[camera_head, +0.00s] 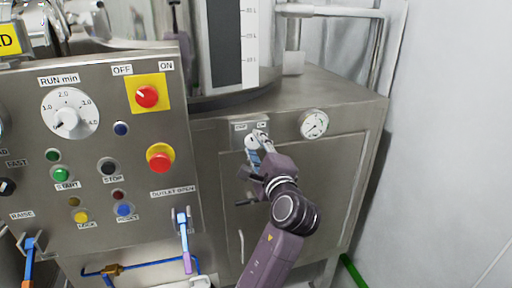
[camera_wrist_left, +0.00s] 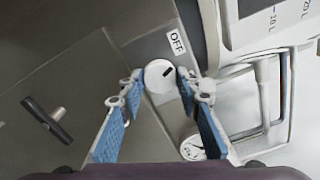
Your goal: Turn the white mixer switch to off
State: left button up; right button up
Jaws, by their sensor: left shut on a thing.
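The white mixer switch (camera_head: 250,143) is a round knob on a small plate on the steel cabinet, below OFF and ON labels. In the left wrist view the white knob (camera_wrist_left: 156,78) has a short black mark on its upper right part, on the side toward the OFF label (camera_wrist_left: 177,42). My left gripper (camera_head: 258,148) is at the knob, with its blue-padded fingers on either side of it. In the left wrist view the left gripper (camera_wrist_left: 160,84) has its fingertips closed on the knob's sides. The ON label is not visible there. My right gripper is not in view.
A control panel (camera_head: 95,190) with dials, buttons and a red knob on yellow (camera_head: 147,96) stands to the left. A pressure gauge (camera_head: 314,124) is right of the switch. A dark cabinet handle (camera_wrist_left: 48,120) sticks out nearby. A wall is at the right.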

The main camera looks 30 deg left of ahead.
pick_arm(q)
jog(key=shift+n, duration=0.7)
jog(key=o, duration=1.2)
jog(key=shift+c, duration=0.2)
